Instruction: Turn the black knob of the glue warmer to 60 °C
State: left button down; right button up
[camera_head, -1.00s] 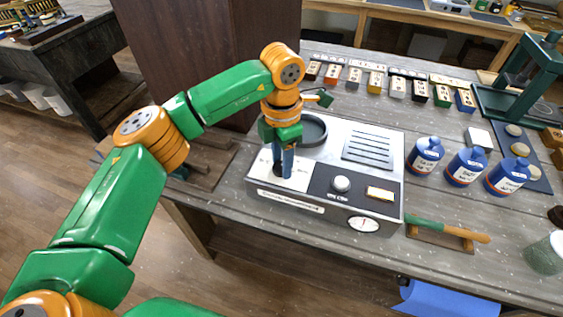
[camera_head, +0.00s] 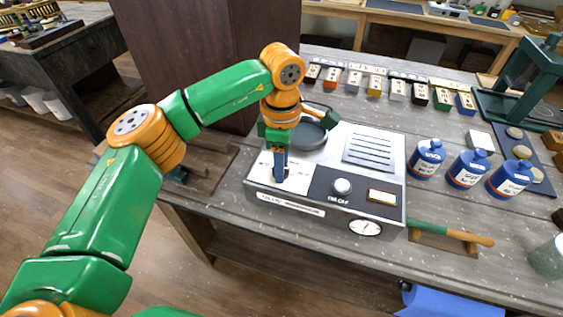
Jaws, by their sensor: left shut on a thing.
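The glue warmer (camera_head: 350,205) is a pale metal box on the wooden bench, with a round grey pot (camera_head: 306,135) at its back left and a slotted plate at its back right. My left gripper (camera_head: 280,177) points straight down at the white dial plate (camera_head: 298,181) on the warmer's left front. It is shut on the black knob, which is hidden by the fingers. The dial marks are too small to read, so the knob's setting cannot be told. A light round knob (camera_head: 342,187) sits on the dark panel to the right. My right gripper is not in view.
A small display (camera_head: 382,196) and a round gauge (camera_head: 365,228) are on the warmer's right front. Several blue bottles (camera_head: 428,158) stand to its right. A green-handled tool (camera_head: 450,233) lies at front right. A dark cabinet (camera_head: 210,60) rises behind my left arm.

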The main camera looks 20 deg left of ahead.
pick_arm(q)
jog(key=shift+r, duration=0.1)
dwell(0.4)
jog(key=shift+c, duration=2.2)
grip_release()
jog(key=shift+r, duration=0.15)
notch_tip(320, 180, up, 7)
jog(key=shift+d+f+b, duration=0.1)
jog(key=shift+f+b, duration=0.05)
jog(key=shift+b, duration=0.4)
